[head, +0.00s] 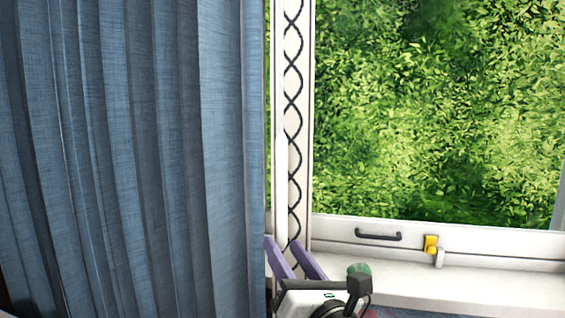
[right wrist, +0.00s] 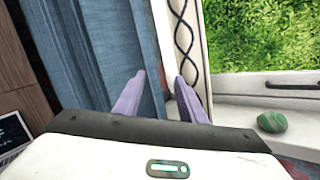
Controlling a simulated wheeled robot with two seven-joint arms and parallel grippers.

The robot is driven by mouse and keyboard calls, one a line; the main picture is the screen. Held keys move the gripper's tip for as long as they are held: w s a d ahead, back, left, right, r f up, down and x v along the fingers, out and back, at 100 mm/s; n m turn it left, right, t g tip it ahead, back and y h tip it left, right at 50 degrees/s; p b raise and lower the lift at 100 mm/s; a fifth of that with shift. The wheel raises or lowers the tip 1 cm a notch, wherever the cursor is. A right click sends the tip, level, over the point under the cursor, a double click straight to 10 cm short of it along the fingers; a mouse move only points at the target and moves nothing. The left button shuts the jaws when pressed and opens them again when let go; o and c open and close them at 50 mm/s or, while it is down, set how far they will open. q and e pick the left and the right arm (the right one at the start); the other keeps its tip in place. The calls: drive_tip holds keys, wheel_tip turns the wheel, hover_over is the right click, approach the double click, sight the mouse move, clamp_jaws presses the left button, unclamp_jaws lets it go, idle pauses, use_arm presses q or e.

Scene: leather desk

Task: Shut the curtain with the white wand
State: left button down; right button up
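The blue curtain (head: 130,150) hangs in folds over the left of the head view, and its edge also shows in the right wrist view (right wrist: 90,50). The white wand (head: 279,120) hangs upright just right of the curtain's edge. My right gripper (head: 284,242) is open, its two purple fingers apart at the wand's lower part. In the right wrist view the wand (right wrist: 162,40) runs down between the fingertips (right wrist: 160,76); I cannot tell whether either finger touches it. My left gripper is out of view.
A dark twisted cord (head: 292,100) hangs right of the wand, along the white window frame (head: 306,130). A green stone-like object (right wrist: 272,121) lies on the white sill (head: 450,287). The window has a dark handle (head: 378,236) and a yellow latch (head: 431,243).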

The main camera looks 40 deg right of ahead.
sight(284, 172)
wheel_tip(284, 172, up, 10)
drive_tip(key=s+d+n+t+h, duration=0.1)
drive_tip(key=s+n+t+h, duration=0.1)
drive_tip(key=n, duration=0.1)
drive_tip(key=p+x, duration=0.2)
drive_tip(key=x, duration=0.6)
drive_tip(key=shift+w+d+r, duration=0.15)
drive_tip(key=shift+w, duration=0.2)
drive_tip(key=shift+w+d+r+p, duration=0.15)
drive_tip(key=shift+w+p, duration=0.15)
drive_tip(key=shift+w, duration=0.25)
clamp_jaws()
